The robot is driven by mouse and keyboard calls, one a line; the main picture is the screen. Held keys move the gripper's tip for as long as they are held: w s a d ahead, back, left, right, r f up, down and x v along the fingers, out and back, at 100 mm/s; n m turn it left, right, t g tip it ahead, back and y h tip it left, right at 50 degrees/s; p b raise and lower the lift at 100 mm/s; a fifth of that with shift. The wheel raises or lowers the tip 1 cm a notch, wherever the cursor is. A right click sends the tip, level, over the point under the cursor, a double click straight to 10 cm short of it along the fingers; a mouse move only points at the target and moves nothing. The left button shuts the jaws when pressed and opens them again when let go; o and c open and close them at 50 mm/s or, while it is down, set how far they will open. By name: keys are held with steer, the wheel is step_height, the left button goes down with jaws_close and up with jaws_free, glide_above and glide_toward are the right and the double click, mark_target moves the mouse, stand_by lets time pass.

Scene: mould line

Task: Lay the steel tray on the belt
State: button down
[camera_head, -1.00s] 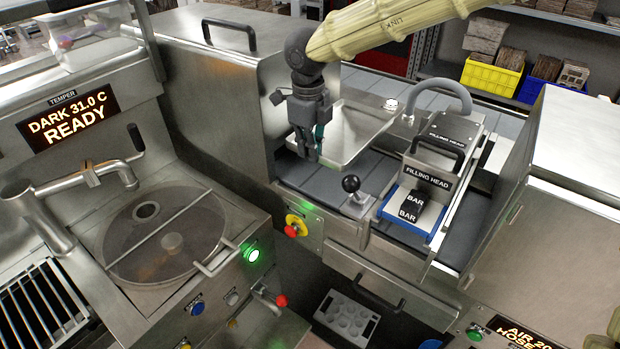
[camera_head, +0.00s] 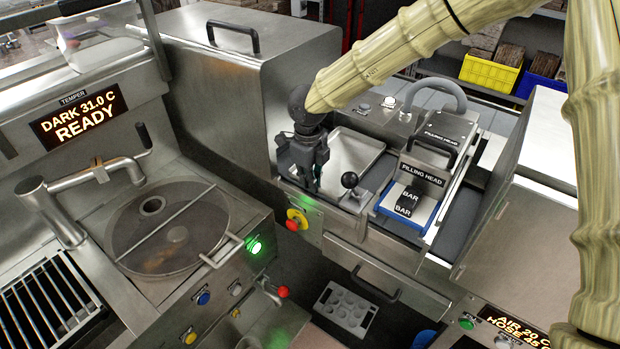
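The steel tray (camera_head: 357,154) is a shallow, shiny, empty pan with a raised rim. It looks level and low over the dark belt (camera_head: 460,222), between the big steel housing and the filling head. Whether its underside touches the belt does not show. My gripper (camera_head: 307,188) points down at the tray's near left edge and overlaps that edge in the picture. Its dark fingers hide that part of the rim, and I cannot make out whether they grip it.
The filling head (camera_head: 428,170) stands close to the tray's right. A black-knobbed lever (camera_head: 350,181) rises at the tray's near right corner. The steel housing (camera_head: 225,90) walls off the left. A yellow-collared red button (camera_head: 296,221) sits on the front panel below my gripper.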

steer(key=shift+s+d+r, duration=0.1)
steer(key=shift+s, duration=0.15)
steer(key=c, duration=1.7)
jaws_free()
steer(key=shift+w, duration=0.15)
steer(key=shift+c, duration=0.2)
steer(key=shift+o, duration=0.5)
steer(key=shift+r, duration=0.25)
step_height(320, 180, up, 12)
steer(key=b, duration=0.3)
steer(key=shift+s+f, duration=0.2)
